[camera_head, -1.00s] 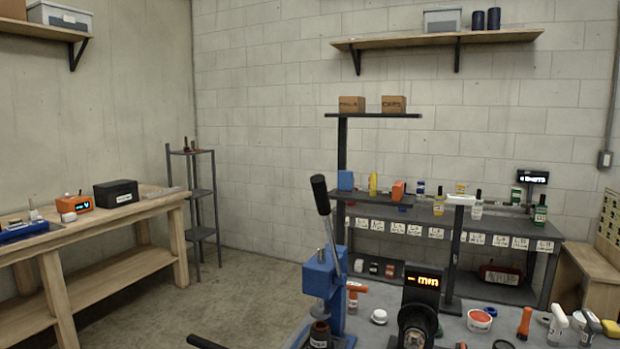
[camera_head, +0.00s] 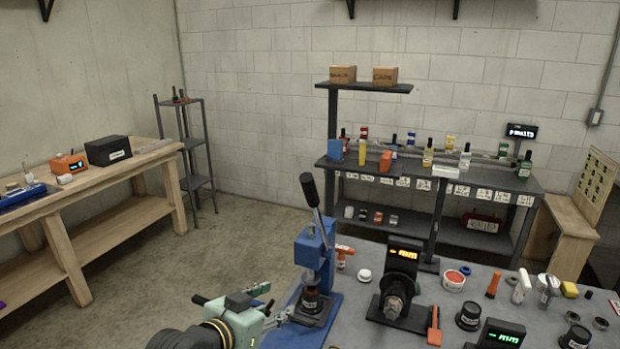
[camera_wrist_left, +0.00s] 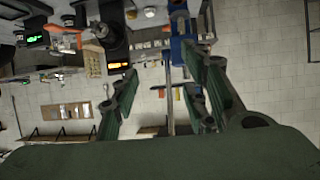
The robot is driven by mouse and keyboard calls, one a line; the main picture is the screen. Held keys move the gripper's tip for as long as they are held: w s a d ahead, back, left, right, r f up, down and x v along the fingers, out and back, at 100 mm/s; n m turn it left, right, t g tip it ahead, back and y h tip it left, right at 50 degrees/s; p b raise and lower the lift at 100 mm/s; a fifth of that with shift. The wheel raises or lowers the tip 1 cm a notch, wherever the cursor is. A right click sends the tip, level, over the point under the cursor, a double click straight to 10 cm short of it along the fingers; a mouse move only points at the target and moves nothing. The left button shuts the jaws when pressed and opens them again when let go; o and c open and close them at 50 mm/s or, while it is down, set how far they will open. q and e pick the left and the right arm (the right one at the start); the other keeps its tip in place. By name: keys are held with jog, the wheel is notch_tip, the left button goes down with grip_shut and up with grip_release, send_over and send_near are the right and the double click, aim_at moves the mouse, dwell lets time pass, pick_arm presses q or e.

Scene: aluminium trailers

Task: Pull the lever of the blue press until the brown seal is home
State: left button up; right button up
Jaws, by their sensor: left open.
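The blue press (camera_head: 314,256) stands on the grey table in the head view. Its lever (camera_head: 311,194), a metal rod with a black grip, points up and leans slightly left. A brown, partly hidden piece (camera_head: 312,293), apparently the seal, sits under the ram on a dark labelled base. My left gripper (camera_head: 274,303) is open and empty, just left of the press base and well below the lever grip. The left wrist view is upside down; the open fingers (camera_wrist_left: 163,98) show there with the blue press (camera_wrist_left: 183,51) beyond them. My right gripper is not in view.
Right of the press stand a black gauge with an orange display (camera_head: 403,254), a white cap (camera_head: 364,275), an orange-handled tool (camera_head: 434,326) and several small items. A wooden bench (camera_head: 100,190) is at left. Open floor lies between bench and table.

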aim_at(305, 191)
pick_arm(q)
jog(key=w+d+r+t+h, duration=0.1)
jog(key=w+r, duration=0.1)
jog(key=r, duration=0.4)
jog(key=w+d+r+m+t+h, duration=0.1)
jog(key=w+r, duration=0.2)
jog(key=r, duration=0.4)
jog(key=w+d+r+t+h, duration=0.1)
jog(key=w+r, duration=0.2)
jog(key=r, duration=0.4)
jog(key=shift+w+m+t, duration=0.2)
jog(key=shift+m+t, duration=0.2)
jog(key=shift+w+d+r+p, duration=0.2)
jog(key=shift+w+r+p, duration=0.05)
jog(key=shift+w+p, duration=0.05)
jog(key=p+x, duration=0.2)
jog(key=x, duration=0.4)
jog(key=shift+p, duration=0.4)
jog(key=shift+w+d+f, duration=0.1)
jog(key=shift+w+d, duration=0.15)
jog(key=shift+w, duration=0.15)
grip_shut()
